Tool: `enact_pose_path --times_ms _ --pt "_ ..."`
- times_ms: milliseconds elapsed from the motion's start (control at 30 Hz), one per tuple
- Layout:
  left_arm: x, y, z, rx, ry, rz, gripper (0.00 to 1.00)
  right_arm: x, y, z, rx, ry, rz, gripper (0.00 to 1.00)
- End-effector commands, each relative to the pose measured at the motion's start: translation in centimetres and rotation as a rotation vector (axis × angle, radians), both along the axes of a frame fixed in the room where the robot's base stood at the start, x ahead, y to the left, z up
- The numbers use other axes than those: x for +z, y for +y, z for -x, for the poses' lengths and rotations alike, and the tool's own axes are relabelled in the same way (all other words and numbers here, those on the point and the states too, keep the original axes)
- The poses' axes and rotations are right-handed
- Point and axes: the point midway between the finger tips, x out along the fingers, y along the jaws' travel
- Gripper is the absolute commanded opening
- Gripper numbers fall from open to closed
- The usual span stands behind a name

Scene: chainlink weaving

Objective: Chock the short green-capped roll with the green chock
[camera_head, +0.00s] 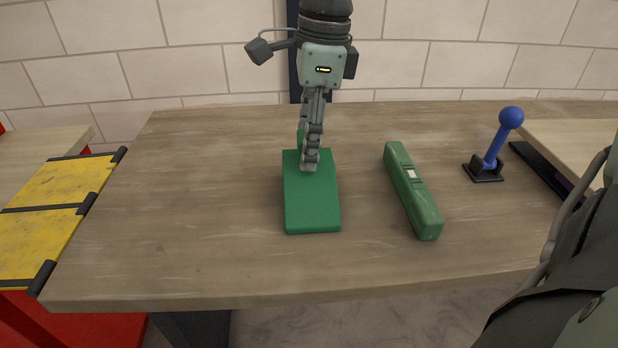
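A green block (312,207), which looks like the green chock, lies on the wooden table near its middle. It has a broad flat top, and a narrow green part shows upright at its far end, partly hidden by my fingers. My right gripper (310,165) comes down from above, its fingertips at the far part of the block. The fingers overlap edge-on, so I cannot tell whether they are shut on it. I see no roll with green caps. My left gripper is not in view.
A long green bar with a small pale window (420,203) lies to the right. A blue ball-topped lever (497,145) stands on a black base further right. Yellow panels (45,222) are beyond the left edge. The wooden table (190,210) is clear at left and in front.

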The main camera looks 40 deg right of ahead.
Motion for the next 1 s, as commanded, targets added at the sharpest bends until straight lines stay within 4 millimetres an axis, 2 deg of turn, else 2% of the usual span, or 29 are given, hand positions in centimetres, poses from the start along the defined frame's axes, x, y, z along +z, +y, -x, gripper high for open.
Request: enact_pose_path --times_ms 33,367,800,1000 --pt "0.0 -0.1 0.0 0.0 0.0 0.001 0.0 0.0 0.0 0.0 0.0 0.0 0.0 0.41" --pt "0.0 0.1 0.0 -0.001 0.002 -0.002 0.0 0.0 0.0 0.0 -0.001 0.0 -0.001 0.01" --pt "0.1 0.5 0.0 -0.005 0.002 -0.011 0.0 0.2 0.0 -0.1 -0.001 -0.002 -0.001 0.0" --pt "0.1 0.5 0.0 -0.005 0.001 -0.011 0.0 1.5 0.0 -0.1 -0.001 -0.004 0.0 0.0"
